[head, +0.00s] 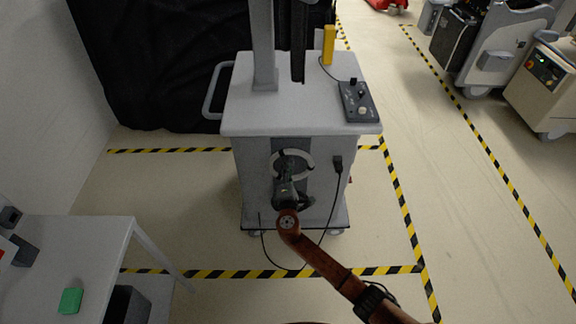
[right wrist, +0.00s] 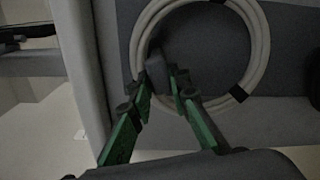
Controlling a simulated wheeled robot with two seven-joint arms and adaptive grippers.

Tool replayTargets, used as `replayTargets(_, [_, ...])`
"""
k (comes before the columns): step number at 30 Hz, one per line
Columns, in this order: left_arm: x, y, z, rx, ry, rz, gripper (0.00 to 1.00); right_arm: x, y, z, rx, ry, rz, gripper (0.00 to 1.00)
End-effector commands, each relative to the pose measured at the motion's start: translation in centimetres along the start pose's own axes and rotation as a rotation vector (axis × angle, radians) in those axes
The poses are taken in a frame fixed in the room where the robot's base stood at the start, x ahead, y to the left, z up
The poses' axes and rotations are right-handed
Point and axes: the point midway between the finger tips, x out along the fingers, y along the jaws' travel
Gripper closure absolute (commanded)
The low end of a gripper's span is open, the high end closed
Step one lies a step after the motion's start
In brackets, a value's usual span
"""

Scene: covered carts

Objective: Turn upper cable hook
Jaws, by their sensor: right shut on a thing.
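A pale cable coil (head: 308,162) hangs on the dark front panel of a grey cart, and it fills the upper part of the right wrist view (right wrist: 262,50). My right gripper (head: 287,180) reaches to the coil from below in the head view. In the right wrist view its green-and-dark fingers (right wrist: 160,88) are shut on a dark block, the upper cable hook (right wrist: 156,71), at the left inner side of the coil. The fingers partly cover the hook, and its exact angle is hard to tell. My left gripper is not in view.
The cart's top (head: 315,117) carries a control box (head: 358,101) and a yellow item (head: 328,45). A black cable with a plug (head: 338,164) hangs on the cart's right front and loops to the floor. A white table (head: 90,245) stands at lower left. Striped tape surrounds the cart.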

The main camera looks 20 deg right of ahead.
Motion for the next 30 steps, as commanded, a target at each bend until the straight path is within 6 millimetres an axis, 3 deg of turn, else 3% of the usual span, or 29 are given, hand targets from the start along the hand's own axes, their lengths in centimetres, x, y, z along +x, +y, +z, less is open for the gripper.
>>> replayTargets(30, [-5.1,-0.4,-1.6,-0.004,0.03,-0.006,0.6,-0.1,-1.2,0.7,-0.962,0.002,0.0,1.0])
